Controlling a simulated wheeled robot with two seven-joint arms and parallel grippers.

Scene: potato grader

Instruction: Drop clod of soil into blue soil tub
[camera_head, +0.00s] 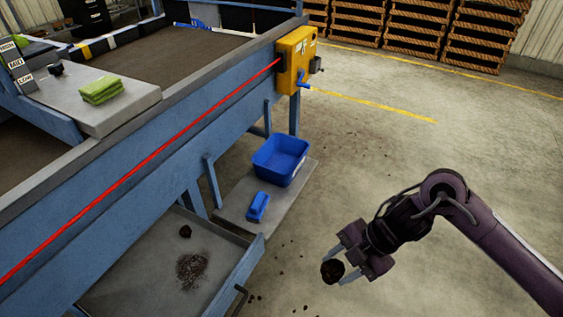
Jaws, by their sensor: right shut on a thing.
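A dark brown clod of soil (332,271) is held between the fingertips of my right gripper (340,262), which is shut on it. The gripper is over the open floor at the lower right, with its arm coming in from the right. The blue soil tub (284,160) stands on a low grey platform beside the grader, up and to the left of the gripper and apart from it. Its inside looks empty from here. My left gripper is not in view.
A small blue object (257,207) lies on the platform (233,209) in front of the tub. A grey tray (140,280) holds another dark lump (185,231) and loose soil. Floor around the gripper is mostly clear.

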